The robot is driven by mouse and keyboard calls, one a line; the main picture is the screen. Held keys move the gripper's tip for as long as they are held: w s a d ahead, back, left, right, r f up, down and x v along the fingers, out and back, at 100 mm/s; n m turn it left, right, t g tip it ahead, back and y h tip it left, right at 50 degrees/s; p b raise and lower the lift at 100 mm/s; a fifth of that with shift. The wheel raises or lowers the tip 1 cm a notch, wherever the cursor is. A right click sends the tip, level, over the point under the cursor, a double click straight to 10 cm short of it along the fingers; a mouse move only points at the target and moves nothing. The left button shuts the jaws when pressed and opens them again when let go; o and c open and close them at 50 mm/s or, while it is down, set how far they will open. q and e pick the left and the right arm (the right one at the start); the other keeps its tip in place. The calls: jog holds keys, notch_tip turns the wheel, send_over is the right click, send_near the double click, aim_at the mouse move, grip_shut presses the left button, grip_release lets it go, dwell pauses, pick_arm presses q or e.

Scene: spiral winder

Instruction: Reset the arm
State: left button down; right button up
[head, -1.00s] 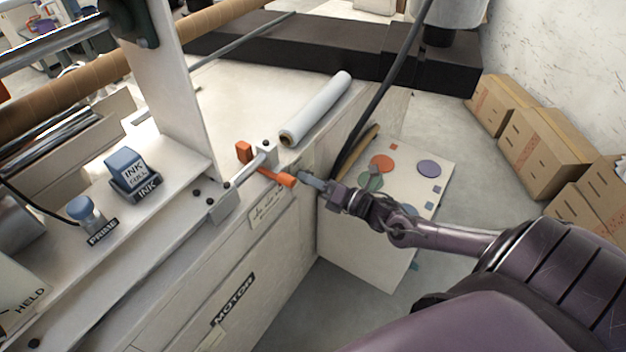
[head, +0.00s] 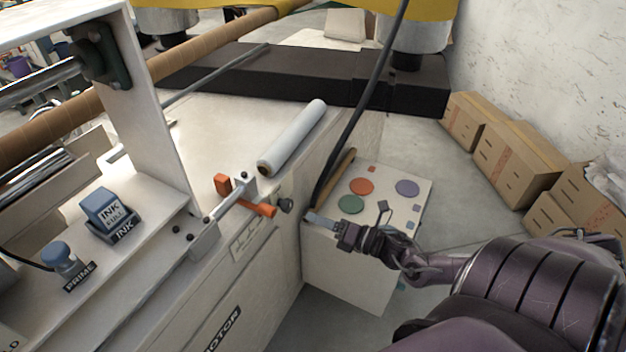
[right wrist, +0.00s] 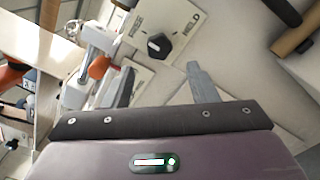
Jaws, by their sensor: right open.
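An orange-handled lever (head: 262,209) sits on a metal bracket at the machine's right end. Its orange handle also shows in the right wrist view (right wrist: 98,67). A black knob (head: 286,204) is on the machine's end face beside it, and it also shows in the right wrist view (right wrist: 157,45). My right gripper (head: 312,217) is open and empty, just right of the knob and apart from the lever. In the right wrist view, its two fingers (right wrist: 163,88) are spread with nothing between them. My left gripper is not in view.
A white roll (head: 292,138) lies on the machine top. A black cable (head: 362,105) hangs close behind my right gripper. A white panel with coloured discs (head: 410,215) stands right of the machine. Cardboard boxes (head: 515,155) line the wall. Ink (head: 108,212) and prime parts sit at left.

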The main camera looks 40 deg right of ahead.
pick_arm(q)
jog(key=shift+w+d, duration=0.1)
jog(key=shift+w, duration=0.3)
